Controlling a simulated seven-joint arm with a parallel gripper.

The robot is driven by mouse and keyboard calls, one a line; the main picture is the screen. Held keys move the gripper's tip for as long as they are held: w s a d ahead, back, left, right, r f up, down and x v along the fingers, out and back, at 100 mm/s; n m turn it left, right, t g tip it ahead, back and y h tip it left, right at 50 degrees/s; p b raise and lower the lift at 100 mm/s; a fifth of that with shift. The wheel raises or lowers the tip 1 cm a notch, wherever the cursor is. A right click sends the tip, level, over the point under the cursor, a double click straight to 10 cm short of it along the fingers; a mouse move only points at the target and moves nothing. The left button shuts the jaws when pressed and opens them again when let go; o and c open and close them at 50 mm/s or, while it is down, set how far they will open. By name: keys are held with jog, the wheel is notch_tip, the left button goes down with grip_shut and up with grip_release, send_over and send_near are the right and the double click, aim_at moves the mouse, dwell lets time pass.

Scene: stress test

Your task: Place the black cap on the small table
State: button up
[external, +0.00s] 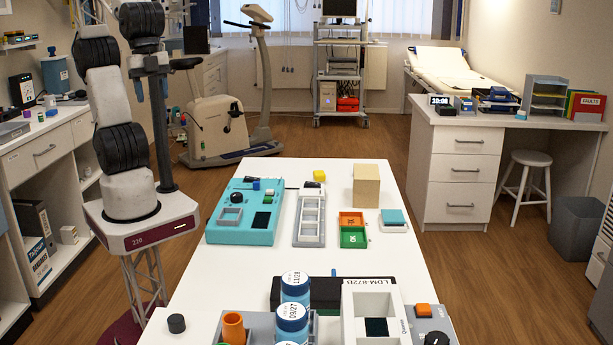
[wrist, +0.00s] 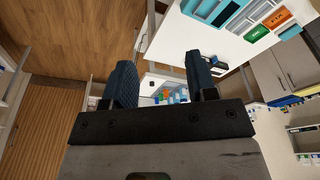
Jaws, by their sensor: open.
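I cannot tell which surface is the small table. My gripper (wrist: 162,75) shows in the wrist view with its two dark fingers wide apart and nothing between them. It is high above the floor, away from the cap.
The left middle of the table is bare. A white stool (external: 528,158) stands at the right.

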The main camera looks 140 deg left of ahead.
jog(key=s+a+f+n, duration=0.1)
jog(key=s+f, duration=0.1)
jog(key=s, duration=0.5)
jog(key=shift+f+n, duration=0.2)
jog(key=shift+n, duration=0.2)
